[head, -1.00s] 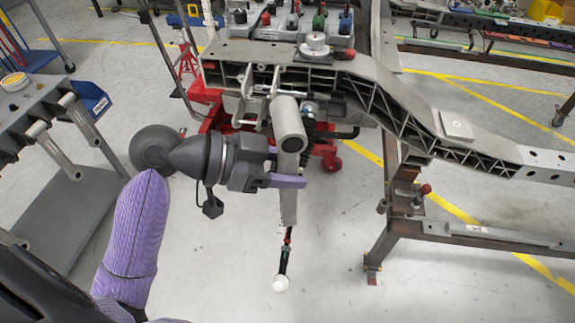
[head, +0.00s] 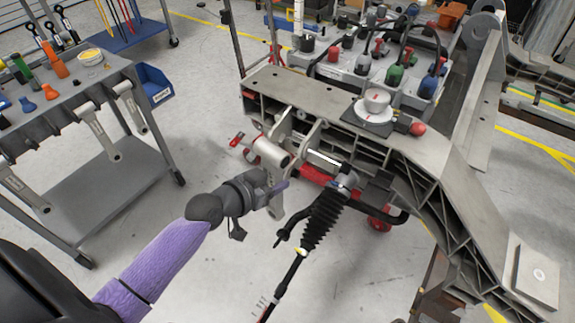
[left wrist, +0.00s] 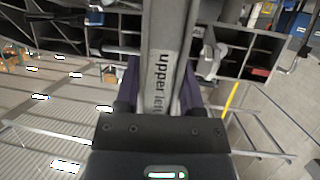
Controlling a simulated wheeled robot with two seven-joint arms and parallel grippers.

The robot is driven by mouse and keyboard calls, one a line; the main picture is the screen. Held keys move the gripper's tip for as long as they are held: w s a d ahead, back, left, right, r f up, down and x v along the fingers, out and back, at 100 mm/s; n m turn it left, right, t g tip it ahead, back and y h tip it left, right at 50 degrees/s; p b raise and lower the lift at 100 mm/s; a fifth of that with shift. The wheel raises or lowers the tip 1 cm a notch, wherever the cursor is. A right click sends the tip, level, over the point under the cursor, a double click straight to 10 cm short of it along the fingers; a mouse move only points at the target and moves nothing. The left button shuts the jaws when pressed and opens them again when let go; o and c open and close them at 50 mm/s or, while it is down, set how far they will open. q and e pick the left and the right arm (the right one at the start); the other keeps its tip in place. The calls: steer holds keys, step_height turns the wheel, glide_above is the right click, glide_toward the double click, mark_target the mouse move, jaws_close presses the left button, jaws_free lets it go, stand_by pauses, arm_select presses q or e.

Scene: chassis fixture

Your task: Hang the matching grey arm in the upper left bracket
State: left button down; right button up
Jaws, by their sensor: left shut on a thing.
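My left gripper (head: 272,190) is shut on a grey arm (head: 271,153). In the left wrist view the arm (left wrist: 162,80) lies between the jaws and its label reads "upper left". In the head view the arm's round tube end is up at the bracket plates (head: 312,140) on the side of the chassis. I cannot tell whether the tube end is seated between the plates or just in front of them. The arm's lower part is largely hidden by the gripper. My right gripper is not in view.
A black ribbed boot with a rod (head: 325,217) hangs just right of my left gripper. The grey chassis beam (head: 330,110) runs to the right. A tool cart (head: 95,85) at left carries other grey arms (head: 97,132). Open floor lies between cart and chassis.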

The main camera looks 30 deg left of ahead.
arm_select(q)
steer(key=a+f+n+y, duration=0.2)
steer(key=a+f, duration=0.1)
steer(key=f, duration=0.1)
steer(key=w+d+f+b, duration=0.1)
steer(key=w+b, duration=0.4)
steer(key=w, duration=0.6)
steer(key=shift+d+t, duration=0.15)
steer(key=shift+t, duration=0.15)
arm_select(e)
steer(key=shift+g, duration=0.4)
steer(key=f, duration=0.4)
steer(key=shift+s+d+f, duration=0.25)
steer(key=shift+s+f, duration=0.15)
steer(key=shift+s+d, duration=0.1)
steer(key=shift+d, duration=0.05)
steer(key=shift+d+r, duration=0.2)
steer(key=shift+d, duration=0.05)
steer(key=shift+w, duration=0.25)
